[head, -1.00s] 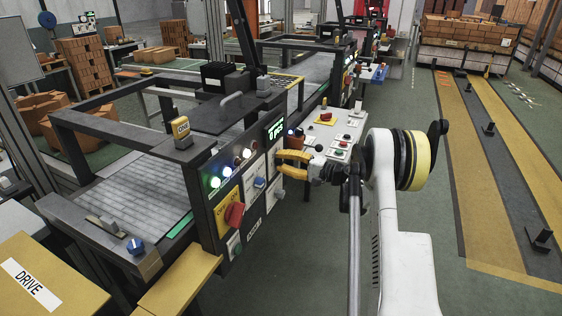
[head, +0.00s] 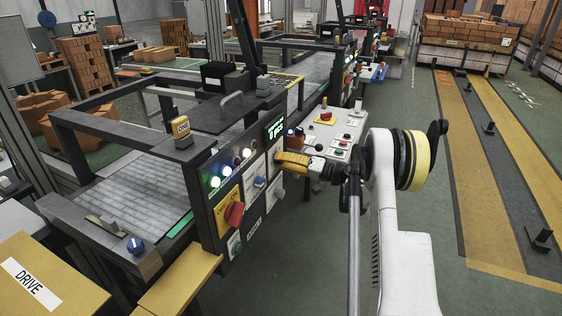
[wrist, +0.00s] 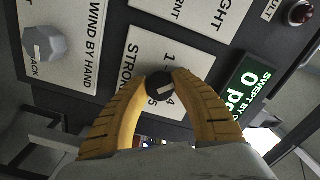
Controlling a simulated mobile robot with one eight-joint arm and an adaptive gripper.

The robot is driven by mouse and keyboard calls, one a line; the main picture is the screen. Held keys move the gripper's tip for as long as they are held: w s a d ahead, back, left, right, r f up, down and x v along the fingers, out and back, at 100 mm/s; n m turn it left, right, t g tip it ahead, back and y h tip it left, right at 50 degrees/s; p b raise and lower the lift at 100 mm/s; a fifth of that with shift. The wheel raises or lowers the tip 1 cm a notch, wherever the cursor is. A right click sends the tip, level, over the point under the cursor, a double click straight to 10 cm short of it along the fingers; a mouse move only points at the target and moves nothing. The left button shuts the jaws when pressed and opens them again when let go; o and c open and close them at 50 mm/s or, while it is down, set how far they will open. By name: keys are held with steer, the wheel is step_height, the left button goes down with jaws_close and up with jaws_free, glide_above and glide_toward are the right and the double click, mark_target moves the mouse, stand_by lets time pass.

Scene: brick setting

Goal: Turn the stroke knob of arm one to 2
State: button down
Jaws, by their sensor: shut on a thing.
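The stroke knob (wrist: 160,87) is a small dark knob with a pale pointer line. It sits on a white plate (wrist: 143,50) marked "STRO…" in the wrist view, with small digits around it, partly covered. My gripper (wrist: 159,80) has its two yellow fingers closed on either side of the knob. In the head view my gripper (head: 279,160) reaches the front panel from the right and hides the knob. The pointer line slants, and I cannot tell which digit it marks.
A grey knob (wrist: 44,43) marked "WIND BY HAND" is on the panel at left. A green display (wrist: 238,88) is at right. A red switch (head: 235,213) and lit lamps (head: 229,166) are on the same panel. A button console (head: 335,130) stands behind my gripper.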

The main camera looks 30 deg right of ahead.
steer(key=c, duration=1)
jaws_free()
steer(key=shift+c, duration=0.2)
steer(key=v, duration=1.2)
steer(key=shift+w+r, duration=0.1)
